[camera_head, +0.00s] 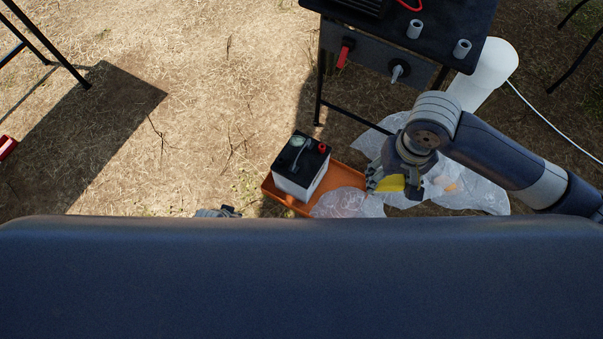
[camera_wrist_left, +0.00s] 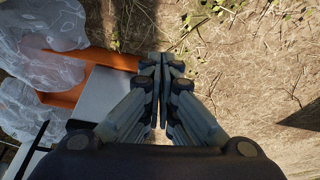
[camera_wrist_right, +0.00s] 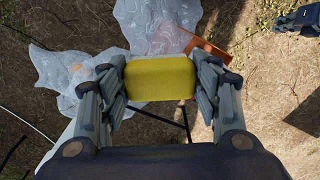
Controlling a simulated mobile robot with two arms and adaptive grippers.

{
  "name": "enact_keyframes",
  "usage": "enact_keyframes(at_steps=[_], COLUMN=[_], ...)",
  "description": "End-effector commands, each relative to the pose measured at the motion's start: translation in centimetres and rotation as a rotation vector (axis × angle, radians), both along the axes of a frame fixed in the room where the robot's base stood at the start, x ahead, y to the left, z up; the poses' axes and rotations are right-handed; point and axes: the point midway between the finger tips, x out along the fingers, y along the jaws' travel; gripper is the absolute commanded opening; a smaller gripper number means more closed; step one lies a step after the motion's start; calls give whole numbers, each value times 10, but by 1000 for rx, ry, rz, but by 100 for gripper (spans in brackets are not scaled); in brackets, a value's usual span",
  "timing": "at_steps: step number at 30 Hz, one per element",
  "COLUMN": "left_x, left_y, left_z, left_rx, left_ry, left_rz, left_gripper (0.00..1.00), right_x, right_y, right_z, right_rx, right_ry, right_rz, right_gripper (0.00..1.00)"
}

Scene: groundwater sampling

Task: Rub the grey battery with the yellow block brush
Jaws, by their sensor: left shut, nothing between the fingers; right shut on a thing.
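The grey battery (camera_head: 301,166) with a black top and a red terminal stands upright in an orange tray (camera_head: 342,178) on the ground. Its pale side shows in the left wrist view (camera_wrist_left: 104,92). My right gripper (camera_head: 382,182) is to the right of the battery, apart from it, and shut on the yellow block brush (camera_wrist_right: 160,79). The brush's bristles cannot be made out. My left gripper (camera_wrist_left: 160,58) is shut and empty beside the tray. In the head view only a small part of it shows above my own body's edge.
Crumpled clear plastic sheeting (camera_head: 460,190) lies right of and partly over the tray. A dark table (camera_head: 440,25) with a grey panel stands behind. A white cylinder (camera_head: 487,70) is near its right side. Bare dry ground lies to the left.

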Motion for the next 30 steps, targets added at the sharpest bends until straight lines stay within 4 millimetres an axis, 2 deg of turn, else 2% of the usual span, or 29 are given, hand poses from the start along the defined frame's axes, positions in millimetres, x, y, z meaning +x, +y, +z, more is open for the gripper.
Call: enact_keyframes(at_steps=[1,6,9,15,21,25,30], left_x=[28,96,131,189,228,245,256], left_y=[-3,-18,-29,-52,-76,-92,-110], left_z=[-8,3,12,33,56,71,88], left_rx=[-8,-40,-58,-94,-121,-133,-142], left_ry=[-25,-74,-100,-142,-170,-182,-188], left_rz=[-15,-72,-113,-208,-321,-402,-517], left_gripper=[0,0,0,0,0,0,0], right_x=[0,0,0,0,0,0,0], right_y=[0,0,0,0,0,0,0], right_z=[-22,-56,-76,-115,-155,-181,-215], right_rx=[0,0,0,0,0,0,0], right_ry=[0,0,0,0,0,0,0], right_rz=[0,0,0,0,0,0,0], right_gripper=[39,39,39,39,39,39,39])
